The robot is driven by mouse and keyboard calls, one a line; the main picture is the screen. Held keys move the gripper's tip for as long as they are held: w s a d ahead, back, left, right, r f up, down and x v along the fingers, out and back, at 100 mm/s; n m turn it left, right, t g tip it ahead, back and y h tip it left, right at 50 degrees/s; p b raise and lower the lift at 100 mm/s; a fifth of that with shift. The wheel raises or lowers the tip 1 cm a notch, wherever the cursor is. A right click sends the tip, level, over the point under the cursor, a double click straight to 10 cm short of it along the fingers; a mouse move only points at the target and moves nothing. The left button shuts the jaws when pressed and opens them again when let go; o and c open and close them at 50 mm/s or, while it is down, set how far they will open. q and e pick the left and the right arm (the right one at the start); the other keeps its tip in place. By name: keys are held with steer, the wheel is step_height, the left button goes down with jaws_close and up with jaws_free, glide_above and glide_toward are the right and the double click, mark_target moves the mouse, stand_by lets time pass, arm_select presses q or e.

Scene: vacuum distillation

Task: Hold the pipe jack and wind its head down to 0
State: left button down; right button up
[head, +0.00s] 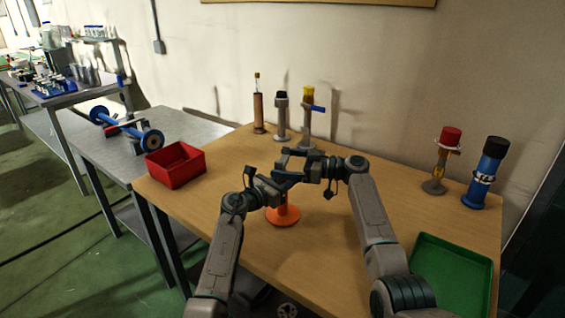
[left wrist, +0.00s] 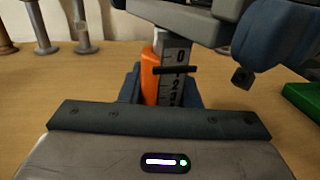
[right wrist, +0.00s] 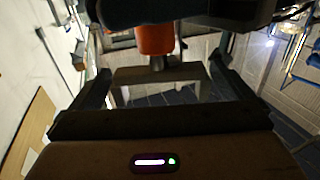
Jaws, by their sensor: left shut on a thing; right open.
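The pipe jack (head: 283,214) stands on the wooden table with its orange flared base down; the grippers hide its upper part in the head view. My left gripper (head: 284,183) is shut around its orange body. In the left wrist view, the body (left wrist: 150,75) shows beside a white scale (left wrist: 178,58) with 0 at the top and a black pointer (left wrist: 175,70) between 0 and 2. My right gripper (head: 302,156) is open at the jack's top. In the right wrist view, which looks upside down, a grey forked head (right wrist: 160,73) lies between its fingers; contact cannot be told.
A red bin (head: 175,168) is at the table's left edge and a green tray (head: 452,275) at the front right. Several upright tools stand along the back, including a blue cylinder (head: 486,172) at right. The table between them and my arms is clear.

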steer(key=shift+w+a, duration=0.15)
steer(key=shift+a, duration=0.45)
steer(key=c, duration=0.7)
steer(key=shift+o, duration=0.2)
steer(key=shift+f+t, duration=0.1)
steer(key=shift+t, duration=0.2)
steer(key=m+t+h, duration=0.1)
steer(key=m+t, duration=0.1)
steer(key=t, duration=0.1)
steer(key=m+t+h, duration=0.1)
steer(key=m+t, duration=0.1)
steer(key=shift+a+t+h, duration=0.1)
steer(key=shift+t+h, duration=0.3)
steer(key=shift+m+t+h, duration=2.4)
steer(key=shift+m+h, duration=0.1)
steer(key=shift+h, duration=0.1)
steer(key=shift+h, duration=0.3)
steer(key=shift+r, duration=0.25)
